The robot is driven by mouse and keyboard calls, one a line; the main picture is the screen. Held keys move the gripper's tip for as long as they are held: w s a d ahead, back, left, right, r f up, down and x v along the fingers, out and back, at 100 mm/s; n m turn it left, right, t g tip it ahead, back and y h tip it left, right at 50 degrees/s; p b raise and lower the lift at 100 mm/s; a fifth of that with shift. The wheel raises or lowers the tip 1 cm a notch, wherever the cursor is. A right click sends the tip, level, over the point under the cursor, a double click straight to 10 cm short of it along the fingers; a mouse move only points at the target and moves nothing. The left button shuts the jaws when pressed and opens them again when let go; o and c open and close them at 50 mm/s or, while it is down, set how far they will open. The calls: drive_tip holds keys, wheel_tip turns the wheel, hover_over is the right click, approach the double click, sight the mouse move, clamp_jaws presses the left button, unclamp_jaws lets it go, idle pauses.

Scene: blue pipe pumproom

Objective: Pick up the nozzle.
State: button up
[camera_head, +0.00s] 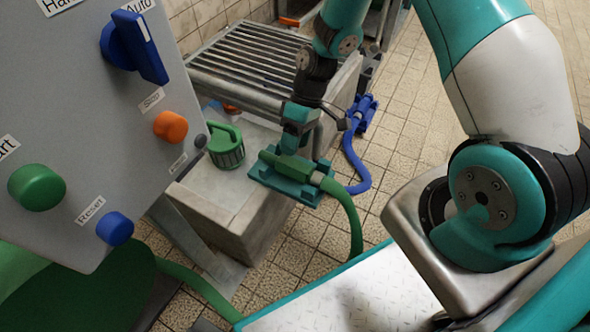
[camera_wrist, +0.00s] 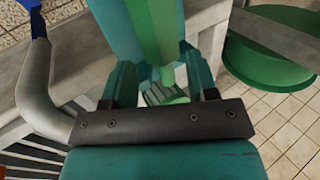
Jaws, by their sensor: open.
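A green nozzle (camera_head: 285,163) lies in a teal cradle (camera_head: 268,180) on the corner of a concrete block, with a green hose (camera_head: 350,215) running from its right end down to the floor. My gripper (camera_head: 292,148) points down right over the nozzle, and its fingers hide part of it. In the wrist view my gripper (camera_wrist: 160,82) is open, with teal fingers apart and green parts showing between and beyond them. I cannot tell whether the fingers touch the nozzle. A blue nozzle-like piece (camera_head: 362,108) with a blue hose sits farther back.
A green ribbed canister (camera_head: 226,148) stands left of the cradle on the block. A grey control panel (camera_head: 80,120) with knobs and buttons fills the left front. A metal grate (camera_head: 250,65) lies behind. Tiled floor (camera_head: 400,150) is open to the right.

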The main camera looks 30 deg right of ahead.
sight(291, 159)
drive_tip(key=b+x, duration=0.2)
drive_tip(key=x, duration=0.2)
drive_tip(key=shift+s+f+b, duration=0.2)
drive_tip(key=shift+f+b, duration=0.15)
drive_tip(key=shift+r, duration=0.1)
drive_tip(key=c, duration=0.8)
